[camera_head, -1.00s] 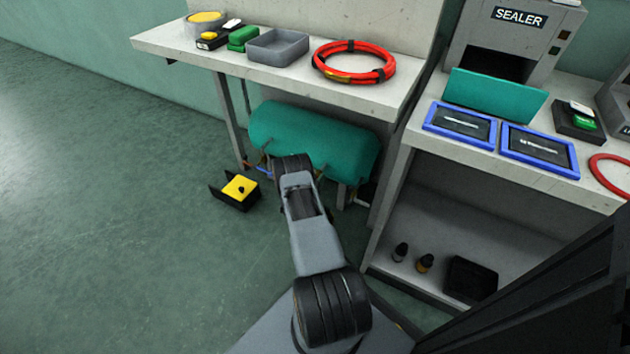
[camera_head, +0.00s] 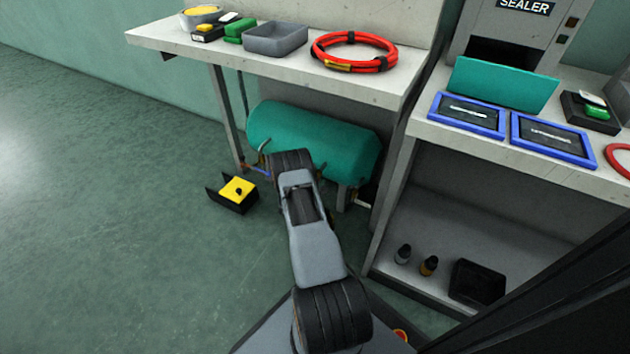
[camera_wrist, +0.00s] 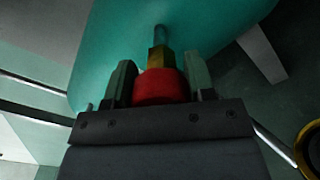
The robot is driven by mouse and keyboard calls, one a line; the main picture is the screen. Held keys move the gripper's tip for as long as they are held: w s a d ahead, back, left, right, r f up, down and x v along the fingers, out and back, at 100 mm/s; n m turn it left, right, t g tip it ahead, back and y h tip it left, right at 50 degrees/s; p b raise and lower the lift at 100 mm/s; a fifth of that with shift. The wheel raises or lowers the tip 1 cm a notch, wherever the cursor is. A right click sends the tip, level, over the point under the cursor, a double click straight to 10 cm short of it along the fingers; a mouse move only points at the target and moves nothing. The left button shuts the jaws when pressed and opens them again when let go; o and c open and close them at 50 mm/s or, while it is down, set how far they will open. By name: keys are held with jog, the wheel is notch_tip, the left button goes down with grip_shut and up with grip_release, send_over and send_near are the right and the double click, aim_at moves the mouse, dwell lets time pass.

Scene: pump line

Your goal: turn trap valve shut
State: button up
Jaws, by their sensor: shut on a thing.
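The trap valve shows in the wrist view as a red knob (camera_wrist: 160,87) with a brass fitting (camera_wrist: 160,59) on a thin pipe that runs up to the teal tank (camera_wrist: 110,45). My gripper (camera_wrist: 158,78) is shut on the red knob, with one finger on each side of it. In the head view the teal tank (camera_head: 315,140) lies under the left bench. My arm reaches down in front of it and hides the valve and the gripper there.
The left bench (camera_head: 300,72) overhangs the tank. The right bench's shelf (camera_head: 425,225) is close on the right. Open floor lies to the left.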

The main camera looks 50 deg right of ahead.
jog(key=shift+m, duration=0.8)
jog(key=shift+m+b, duration=0.3)
jog(key=shift+b, duration=0.05)
jog(key=o, duration=0.9)
jog(key=p+v, duration=0.4)
jog(key=v, duration=0.9)
jog(key=shift+a, duration=0.35)
